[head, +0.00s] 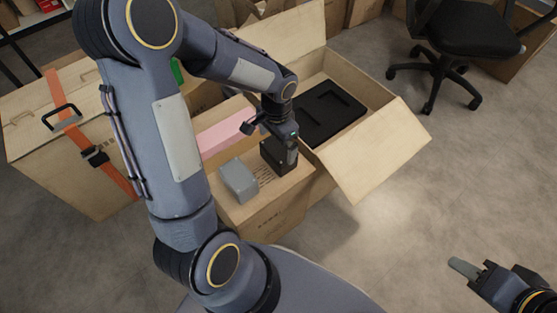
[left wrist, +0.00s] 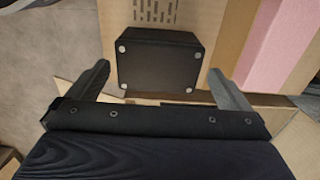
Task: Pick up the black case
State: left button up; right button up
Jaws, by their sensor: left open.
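The black case (head: 272,155) is a small dark box standing on top of a closed brown carton (head: 262,213). In the left wrist view the case (left wrist: 158,62) shows a dark face with several small pale dots at its corners. My left gripper (head: 271,137) is right at the case. In the left wrist view its two fingers (left wrist: 160,72) are spread, one on each side of the case, with a visible gap on both sides. My right gripper (head: 472,271) is low at the right of the head view, over the floor and away from the cartons; its finger spacing is unclear.
A grey box (head: 239,180) stands left of the case and a pink block (head: 226,131) lies behind it. An open carton (head: 380,150) with a black insert (head: 327,112) stands to the right. A strapped carton (head: 50,150) is at left, an office chair (head: 465,35) behind.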

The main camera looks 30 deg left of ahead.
aim_at(280, 148)
pick_arm(q)
jog(key=f+b, duration=0.1)
jog(key=f, duration=0.2)
jog(key=f+b, duration=0.2)
jog(key=f, duration=0.2)
jog(key=shift+w+d+b, duration=0.15)
jog(key=shift+w+b, duration=0.05)
jog(key=shift+b, duration=0.1)
jog(key=shift+r, duration=0.1)
jog(key=c, duration=0.8)
jog(key=shift+o, duration=0.2)
jog(key=shift+r, duration=0.25)
notch_tip(280, 148, up, 3)
jog(key=shift+d+r+p, duration=0.15)
jog(key=shift+r+p, duration=0.05)
jog(key=shift+p, duration=0.9)
jog(key=d+r+p, duration=0.5)
jog(key=d+r, duration=0.4)
jog(key=d, duration=0.4)
jog(key=shift+d, duration=0.4)
